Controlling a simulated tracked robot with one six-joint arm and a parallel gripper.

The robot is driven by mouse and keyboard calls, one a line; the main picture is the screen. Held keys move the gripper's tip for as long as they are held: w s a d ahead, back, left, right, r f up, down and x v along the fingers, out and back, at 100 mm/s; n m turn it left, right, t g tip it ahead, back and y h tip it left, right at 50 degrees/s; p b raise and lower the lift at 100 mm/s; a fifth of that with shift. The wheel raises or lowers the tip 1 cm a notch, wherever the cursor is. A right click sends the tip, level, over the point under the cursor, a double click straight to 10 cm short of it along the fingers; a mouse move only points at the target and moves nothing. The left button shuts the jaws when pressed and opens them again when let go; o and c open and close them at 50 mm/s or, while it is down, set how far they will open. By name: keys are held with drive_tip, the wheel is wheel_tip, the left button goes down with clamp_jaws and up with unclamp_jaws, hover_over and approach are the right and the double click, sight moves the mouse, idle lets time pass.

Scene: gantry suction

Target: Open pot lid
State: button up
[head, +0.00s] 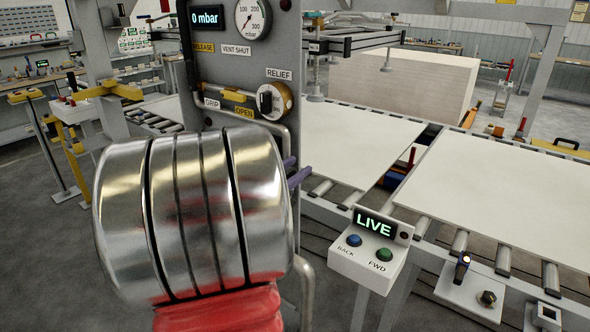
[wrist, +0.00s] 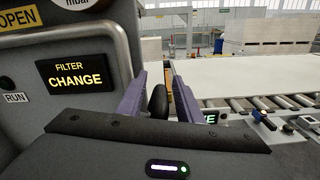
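In the wrist view the two purple fingers of my gripper (wrist: 160,97) stand apart. No pot or lid is plainly visible. In the head view only small purple parts of my gripper (head: 296,172) show beyond the right edge of the grey control panel (head: 222,75); my shiny arm hides the rest.
A display (wrist: 75,74) reading "FILTER CHANGE" is close on the left. The panel carries a 0 mbar display (head: 207,18), a gauge (head: 251,17) and a relief knob (head: 272,100). A LIVE button box (head: 362,262) and a roller conveyor with white boards (head: 500,190) are at right.

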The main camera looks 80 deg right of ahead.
drive_tip(key=shift+d, duration=0.15)
clamp_jaws()
idle(0.4)
